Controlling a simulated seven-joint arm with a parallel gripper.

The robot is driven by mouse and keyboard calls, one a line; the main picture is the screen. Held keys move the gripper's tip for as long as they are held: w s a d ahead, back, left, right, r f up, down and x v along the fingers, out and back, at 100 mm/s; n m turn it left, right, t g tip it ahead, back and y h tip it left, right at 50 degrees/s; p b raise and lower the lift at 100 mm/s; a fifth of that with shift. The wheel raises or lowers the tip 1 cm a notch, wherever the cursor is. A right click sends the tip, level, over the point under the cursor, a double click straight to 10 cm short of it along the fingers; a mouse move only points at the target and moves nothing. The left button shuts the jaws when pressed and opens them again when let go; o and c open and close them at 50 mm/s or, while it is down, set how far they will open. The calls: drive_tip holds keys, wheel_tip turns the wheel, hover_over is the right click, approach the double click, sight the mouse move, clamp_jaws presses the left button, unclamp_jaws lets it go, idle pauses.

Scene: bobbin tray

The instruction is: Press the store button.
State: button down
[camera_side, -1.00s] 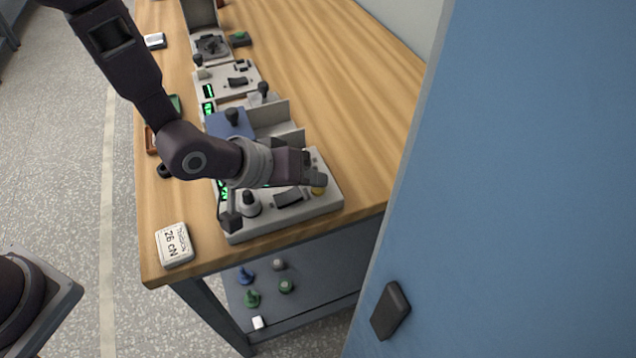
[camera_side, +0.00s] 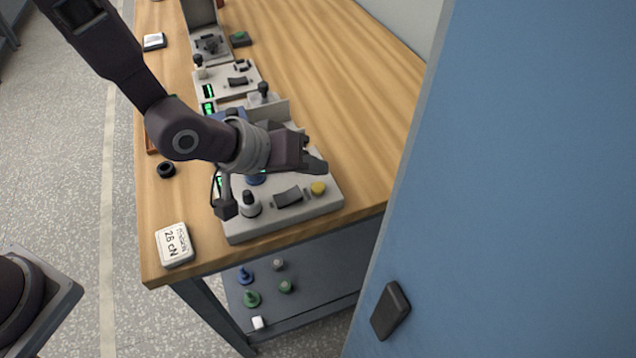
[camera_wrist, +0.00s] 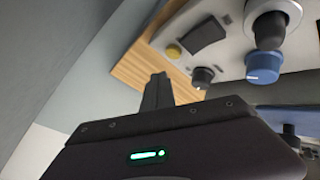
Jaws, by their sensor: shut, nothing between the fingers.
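A light grey control unit (camera_side: 240,235) sits at the table's near end. On its top right is a round yellow button (camera_side: 318,188), bare and uncovered; it also shows in the wrist view (camera_wrist: 173,50). I cannot read any label on it. A dark rectangular part (camera_side: 288,196) lies to its left, a black-topped knob (camera_side: 249,203) further left, and a blue knob (camera_side: 256,179) behind. My gripper (camera_side: 322,167) is shut and empty, just above and behind the yellow button, with a gap between. In the wrist view my fingertips (camera_wrist: 158,80) point toward the unit.
More grey units with levers and green displays (camera_side: 208,91) stand in a row behind. A white "26 cN" block (camera_side: 174,244) lies at the table's front left, a black ring (camera_side: 166,170) behind it. A tall blue panel (camera_side: 520,180) stands at right. The table's right side is clear.

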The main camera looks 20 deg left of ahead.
sight(313, 189)
drive_tip(key=shift+r, duration=1.75)
drive_tip(key=s+a+r+m+y, duration=0.1)
drive_tip(key=s+a+r+y, duration=0.1)
drive_tip(key=s+a+r, duration=0.35)
drive_tip(key=s+a+r+m+y, duration=0.1)
drive_tip(key=s+a+r, duration=0.1)
drive_tip(key=a+r, duration=0.65)
drive_tip(key=s+a+g+y, duration=0.1)
drive_tip(key=s+a, duration=0.4)
drive_tip(key=s, duration=0.3)
drive_tip(key=s+a+g+y, duration=0.1)
drive_tip(key=s+a, duration=0.4)
drive_tip(key=s, duration=0.3)
drive_tip(key=shift+s, duration=0.2)
